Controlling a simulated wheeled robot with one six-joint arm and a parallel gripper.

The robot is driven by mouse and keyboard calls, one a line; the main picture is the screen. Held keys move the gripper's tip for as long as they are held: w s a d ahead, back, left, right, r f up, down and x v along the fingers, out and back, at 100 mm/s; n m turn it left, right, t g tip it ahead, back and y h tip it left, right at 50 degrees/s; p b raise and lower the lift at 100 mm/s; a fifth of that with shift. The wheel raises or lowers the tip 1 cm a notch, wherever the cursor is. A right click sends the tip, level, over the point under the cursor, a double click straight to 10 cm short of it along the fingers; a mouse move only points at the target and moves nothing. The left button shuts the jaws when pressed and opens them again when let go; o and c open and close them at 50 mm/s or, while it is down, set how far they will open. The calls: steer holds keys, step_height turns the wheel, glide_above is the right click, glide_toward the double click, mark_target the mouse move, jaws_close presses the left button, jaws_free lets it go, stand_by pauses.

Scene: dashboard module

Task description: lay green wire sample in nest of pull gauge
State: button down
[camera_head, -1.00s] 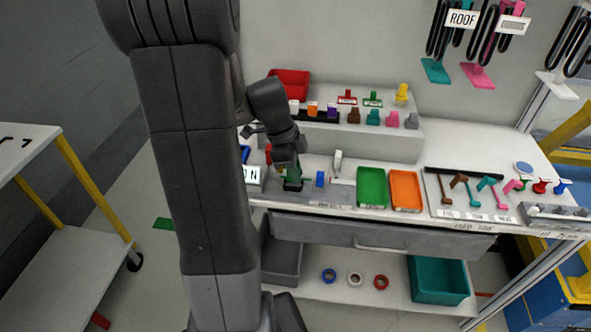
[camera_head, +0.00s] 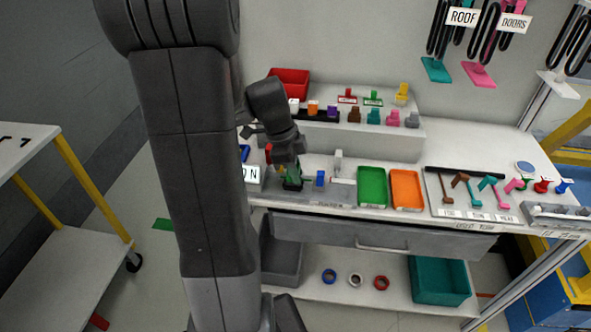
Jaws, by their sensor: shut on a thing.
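My gripper (camera_head: 290,170) is low over the left part of the workbench, seen small and partly hidden behind my own wrist. It is shut on a small green thing (camera_head: 293,183), which I take to be the green wire sample; its ends are hard to make out. Just right of it, a blue block (camera_head: 320,177) and a pale upright post (camera_head: 338,160) stand on a grey base (camera_head: 341,190). These look like the pull gauge. The nest is too small to tell, and I cannot tell whether the sample touches it.
A green tray (camera_head: 371,187) and an orange tray (camera_head: 406,190) lie to the right. A raised shelf (camera_head: 365,140) with several coloured connectors stands behind, with a red bin (camera_head: 289,83). A white sign (camera_head: 250,174) is close on the left.

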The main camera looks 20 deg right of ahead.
steer(key=shift+f+b, duration=0.5)
steer(key=shift+f, duration=0.1)
steer(key=c, duration=1.3)
jaws_free()
steer(key=shift+r, duration=0.1)
steer(key=p+v, duration=0.1)
steer(key=v, duration=1.2)
steer(key=shift+r, duration=0.35)
steer(key=x, duration=1.3)
steer(key=shift+f, duration=0.25)
steer(key=shift+r, duration=0.3)
steer(key=shift+f, duration=0.1)
